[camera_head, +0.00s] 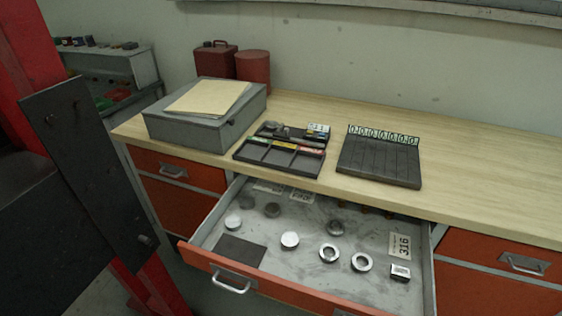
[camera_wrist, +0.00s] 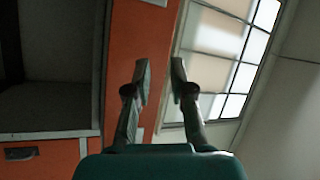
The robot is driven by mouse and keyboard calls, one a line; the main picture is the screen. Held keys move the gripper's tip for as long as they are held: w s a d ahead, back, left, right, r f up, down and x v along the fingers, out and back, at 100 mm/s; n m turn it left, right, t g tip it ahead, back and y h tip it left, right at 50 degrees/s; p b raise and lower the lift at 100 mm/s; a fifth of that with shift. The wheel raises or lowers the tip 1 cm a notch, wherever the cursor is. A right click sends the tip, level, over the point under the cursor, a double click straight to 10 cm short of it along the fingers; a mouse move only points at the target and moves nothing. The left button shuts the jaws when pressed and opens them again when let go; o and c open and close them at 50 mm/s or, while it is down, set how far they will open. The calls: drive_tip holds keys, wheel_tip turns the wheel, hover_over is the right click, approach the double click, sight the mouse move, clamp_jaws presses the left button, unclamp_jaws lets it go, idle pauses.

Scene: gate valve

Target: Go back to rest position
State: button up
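My gripper (camera_wrist: 160,80) shows in the wrist view with its two fingers apart and nothing between them. It is open and empty, in front of an orange surface (camera_wrist: 130,40) and a bright window (camera_wrist: 230,50). My gripper does not show in the head view. In the head view an open drawer (camera_head: 270,262) sticks out below the wooden workbench (camera_head: 480,170). Several round metal parts lie in the drawer, among them a ring (camera_head: 361,262) and a disc (camera_head: 290,240).
A grey box (camera_head: 190,130) with a paper on top, a black tray (camera_head: 275,155) and a slotted dark rack (camera_head: 378,165) stand on the workbench. Red containers (camera_head: 253,68) stand behind the box. The open drawer juts into the room. The right part of the bench top is clear.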

drive_tip(key=s+d+r+n+y, duration=0.1)
drive_tip(key=s+d+r+n, duration=0.1)
drive_tip(key=s+d+n, duration=0.8)
drive_tip(key=s+d+r+n+g+h, duration=0.1)
drive_tip(key=s+d+g, duration=0.2)
drive_tip(key=s, duration=0.4)
drive_tip(key=s+d+r+n+g+h, duration=0.1)
drive_tip(key=s+d+r+n+g, duration=0.1)
drive_tip(key=s+d, duration=0.4)
drive_tip(key=shift+s+d+g, duration=0.25)
drive_tip(key=shift+s+g, duration=0.45)
drive_tip(key=shift+s, duration=0.5)
